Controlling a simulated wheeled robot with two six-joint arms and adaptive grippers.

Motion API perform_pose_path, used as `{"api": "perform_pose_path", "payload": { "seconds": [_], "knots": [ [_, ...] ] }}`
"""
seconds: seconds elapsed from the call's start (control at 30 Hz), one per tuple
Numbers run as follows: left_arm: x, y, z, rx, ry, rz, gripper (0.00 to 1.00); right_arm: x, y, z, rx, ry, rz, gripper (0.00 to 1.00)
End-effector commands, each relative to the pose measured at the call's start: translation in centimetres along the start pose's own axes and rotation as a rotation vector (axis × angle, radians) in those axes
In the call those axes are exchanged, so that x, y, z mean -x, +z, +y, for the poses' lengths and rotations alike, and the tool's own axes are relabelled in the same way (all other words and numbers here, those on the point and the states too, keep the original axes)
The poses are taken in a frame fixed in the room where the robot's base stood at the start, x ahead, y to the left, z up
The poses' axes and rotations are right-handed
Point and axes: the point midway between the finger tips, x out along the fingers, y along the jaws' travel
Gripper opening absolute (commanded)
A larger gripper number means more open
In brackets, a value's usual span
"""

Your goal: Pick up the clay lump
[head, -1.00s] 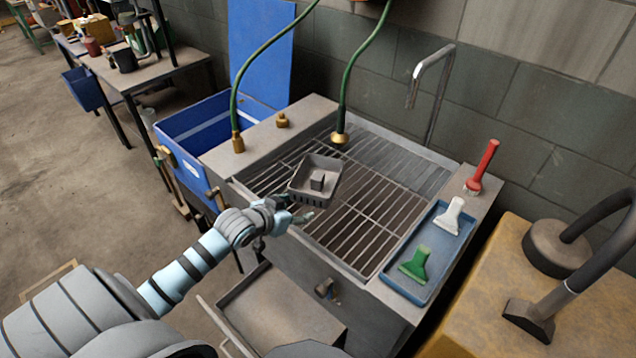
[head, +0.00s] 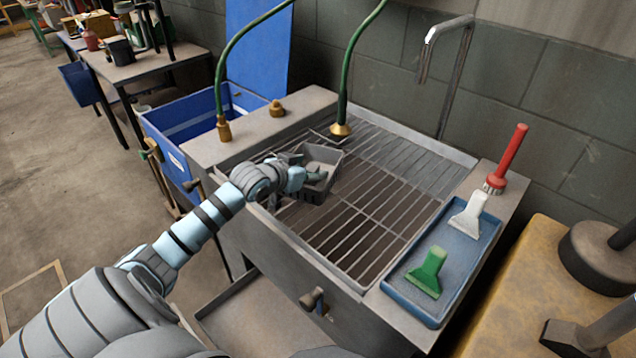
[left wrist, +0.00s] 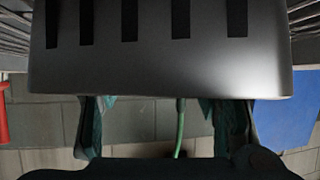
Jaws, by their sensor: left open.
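The lump does not show there. My right gripper is not in view.
A blue tray (head: 398,291) with a green scraper (head: 428,272) and a white scraper (head: 468,215) lies right of the grate (head: 345,240). A red-handled brush (head: 508,158) stands behind it. Green hoses (head: 217,75) and a metal tap (head: 460,70) rise at the back.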

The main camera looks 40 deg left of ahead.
Motion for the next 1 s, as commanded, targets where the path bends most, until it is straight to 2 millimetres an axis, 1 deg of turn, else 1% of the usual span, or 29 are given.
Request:
{"api": "perform_pose_path", "payload": {
  "seconds": [0.03, 0.17, 0.2, 0.53, 0.57, 0.83, 0.97, 1.0],
  "knots": [
    [-0.1, 0.1, -0.1, 0.001, -0.001, 0.001, 0.58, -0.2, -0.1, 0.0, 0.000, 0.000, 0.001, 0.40],
    [0.4, -0.1, -0.6, 0.004, -0.009, 0.001, 0.58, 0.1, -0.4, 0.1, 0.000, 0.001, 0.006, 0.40],
    [0.5, 0.0, -0.7, 0.005, -0.011, 0.001, 0.54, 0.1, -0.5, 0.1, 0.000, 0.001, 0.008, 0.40],
    [0.6, 0.1, -0.9, 0.008, -0.013, 0.001, 0.01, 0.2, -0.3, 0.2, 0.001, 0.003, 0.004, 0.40],
    [0.6, 0.0, -0.8, 0.007, -0.013, 0.001, 0.00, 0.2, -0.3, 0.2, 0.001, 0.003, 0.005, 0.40],
    [0.6, -0.1, -0.7, 0.007, -0.010, -0.002, 0.00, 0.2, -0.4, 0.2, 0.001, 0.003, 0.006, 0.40],
    [1.3, -1.5, -0.7, 0.006, -0.011, 0.001, 0.00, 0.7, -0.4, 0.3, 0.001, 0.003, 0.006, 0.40],
    [1.7, -2.3, -0.7, 0.005, -0.011, 0.001, 0.00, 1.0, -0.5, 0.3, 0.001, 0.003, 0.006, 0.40]
  ]
}}
